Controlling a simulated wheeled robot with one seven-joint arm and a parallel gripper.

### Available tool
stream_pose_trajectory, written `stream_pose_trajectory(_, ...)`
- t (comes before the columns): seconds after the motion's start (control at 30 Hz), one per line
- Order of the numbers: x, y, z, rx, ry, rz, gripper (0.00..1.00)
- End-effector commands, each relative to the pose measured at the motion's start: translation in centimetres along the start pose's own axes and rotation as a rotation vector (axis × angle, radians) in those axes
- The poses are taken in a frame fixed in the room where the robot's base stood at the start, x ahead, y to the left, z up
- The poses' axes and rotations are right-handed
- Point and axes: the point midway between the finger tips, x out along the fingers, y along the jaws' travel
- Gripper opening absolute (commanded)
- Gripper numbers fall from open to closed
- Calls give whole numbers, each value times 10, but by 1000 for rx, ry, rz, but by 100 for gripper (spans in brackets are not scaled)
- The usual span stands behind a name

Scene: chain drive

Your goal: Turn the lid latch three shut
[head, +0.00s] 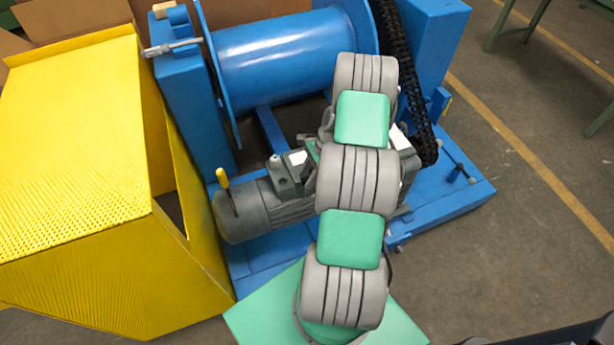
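A grey motor (255,210) lies on the blue base of the chain drive, left of my arm. A small grey box (291,172) with a white label sits on top of it; it may carry a lid, but no latch can be made out. A short yellow-handled lever (223,179) stands at the motor's left end. I cannot tell which part is lid latch three or how it is turned. My grey and green arm reaches over the motor from the bottom and covers the middle of the machine. My gripper is hidden behind my arm.
A blue drum (290,58) stands behind the motor, with a black chain (402,75) on its right. A large yellow guard (75,160) fills the left. A blue frame (455,198) edges the machine. The floor (520,240) at right is open.

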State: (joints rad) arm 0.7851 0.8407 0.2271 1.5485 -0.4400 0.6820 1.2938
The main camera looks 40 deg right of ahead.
Motion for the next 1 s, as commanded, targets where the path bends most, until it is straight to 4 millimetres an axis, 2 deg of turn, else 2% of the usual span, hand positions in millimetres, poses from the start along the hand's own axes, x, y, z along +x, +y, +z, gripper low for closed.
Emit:
stream_pose_trajectory(0.2,0,0,0,-1,0,0,35)
stream_pose_trajectory(0.63,0,0,0,-1,0,1,0)
stream_pose_trajectory(1.0,0,0,0,-1,0,1,0)
